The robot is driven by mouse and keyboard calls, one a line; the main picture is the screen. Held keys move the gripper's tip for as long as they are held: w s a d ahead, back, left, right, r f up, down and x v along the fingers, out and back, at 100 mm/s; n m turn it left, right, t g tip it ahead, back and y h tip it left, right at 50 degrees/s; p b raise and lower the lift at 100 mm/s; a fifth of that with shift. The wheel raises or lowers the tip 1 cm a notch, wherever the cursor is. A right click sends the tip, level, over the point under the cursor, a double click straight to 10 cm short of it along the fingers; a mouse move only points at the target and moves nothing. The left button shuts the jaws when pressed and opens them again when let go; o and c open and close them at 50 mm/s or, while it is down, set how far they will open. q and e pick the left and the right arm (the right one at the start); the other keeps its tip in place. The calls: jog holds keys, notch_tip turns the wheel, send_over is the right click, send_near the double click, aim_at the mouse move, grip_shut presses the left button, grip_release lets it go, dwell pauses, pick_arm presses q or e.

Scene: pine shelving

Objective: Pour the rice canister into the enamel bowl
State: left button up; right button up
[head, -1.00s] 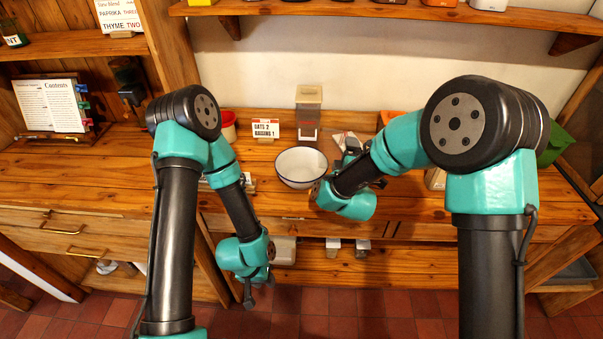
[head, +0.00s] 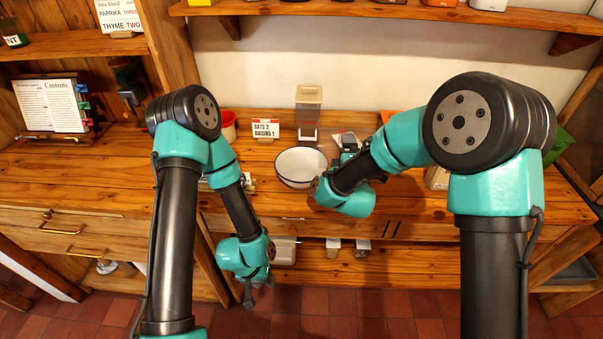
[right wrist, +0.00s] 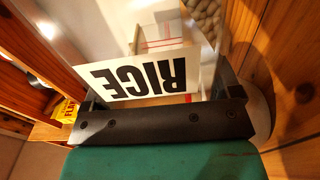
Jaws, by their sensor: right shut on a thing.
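The white enamel bowl (head: 300,168) with a dark rim stands on the wooden counter, and I make out no contents. My right gripper (head: 349,152) is just right of the bowl, partly hidden by its own arm. It is shut on the rice canister (right wrist: 128,78), whose white RICE label fills the space between the fingers in the right wrist view and reads upside down. In the head view the canister is mostly hidden, so its exact tilt is unclear. My left gripper (head: 259,292) hangs empty in front of the counter, its fingers apart.
A clear dispenser (head: 309,110) stands behind the bowl against the wall, with an oats and raisins card (head: 265,128) left of it. A red container (head: 228,126) is farther left. The counter left of my left arm is largely bare.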

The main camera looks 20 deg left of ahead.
jog(key=shift+r, duration=0.15)
jog(key=shift+a+r+n, duration=0.2)
jog(key=shift+r+n, duration=0.2)
jog(key=shift+n, duration=0.3)
jog(key=shift+a+r, duration=0.1)
jog(key=shift+s+a+r+n, duration=0.15)
jog(key=shift+a+r+n, duration=0.15)
jog(key=shift+n, duration=0.4)
jog(key=shift+r, duration=0.1)
jog(key=shift+a+r+n, duration=0.15)
jog(key=shift+r+n, duration=0.05)
jog(key=shift+n, duration=0.2)
dwell(1.1)
